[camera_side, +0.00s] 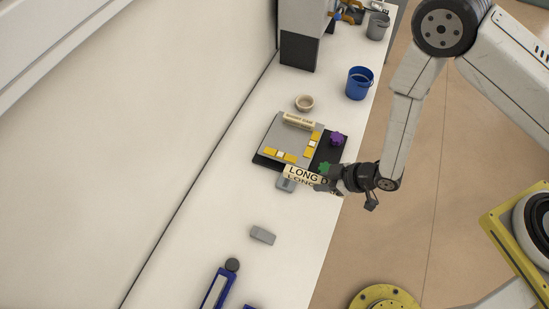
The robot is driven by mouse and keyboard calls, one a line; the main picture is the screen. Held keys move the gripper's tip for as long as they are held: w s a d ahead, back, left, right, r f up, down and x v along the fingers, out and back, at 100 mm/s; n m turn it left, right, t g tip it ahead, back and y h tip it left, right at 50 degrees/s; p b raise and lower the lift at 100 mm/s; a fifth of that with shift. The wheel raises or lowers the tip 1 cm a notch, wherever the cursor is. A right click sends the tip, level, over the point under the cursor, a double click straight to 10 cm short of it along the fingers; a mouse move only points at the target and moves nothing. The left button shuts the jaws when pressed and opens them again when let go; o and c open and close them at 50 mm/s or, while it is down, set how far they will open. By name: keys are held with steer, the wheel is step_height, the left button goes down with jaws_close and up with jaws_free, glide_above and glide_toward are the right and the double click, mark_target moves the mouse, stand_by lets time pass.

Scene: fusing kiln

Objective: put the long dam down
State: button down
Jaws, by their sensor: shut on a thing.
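The long dam (300,174) is a cream bar marked "LONG D…", its right end hidden by my gripper. My gripper (334,182) is shut on it near that end, by the front edge of the kiln shelf. I cannot tell whether the bar touches anything below. A cream bar marked as the short dam (298,121) lies along the back of the grey shelf plate (279,137). Yellow pieces (312,144) lie along the plate's right side, and more yellow pieces (286,156) lie along its front.
A purple knob (337,139) and a green one (324,168) stand on the dark base right of the plate. A small bowl (304,103) and blue bucket (359,83) stand behind. Grey blocks (262,235) (286,184) lie in front. The bench between has free room.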

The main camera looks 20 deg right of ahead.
steer(key=s+a+f, duration=0.2)
steer(key=s, duration=0.6)
steer(key=shift+s+a+f, duration=0.15)
steer(key=shift+s+a, duration=0.05)
steer(key=shift+s, duration=0.2)
glide_above(271, 210)
steer(key=s+d, duration=0.3)
steer(key=s, duration=0.1)
steer(key=f, duration=0.8)
steer(key=shift+w+d, duration=0.1)
steer(key=shift+w, duration=0.1)
steer(key=shift+w+a+f, duration=0.3)
steer(key=shift+w+f, duration=0.1)
steer(key=shift+f, duration=0.1)
steer(key=shift+w+a+f, duration=0.15)
steer(key=shift+w+f, duration=0.1)
steer(key=shift+f, duration=0.2)
steer(key=shift+w+f, duration=0.1)
steer(key=shift+f, duration=1.45)
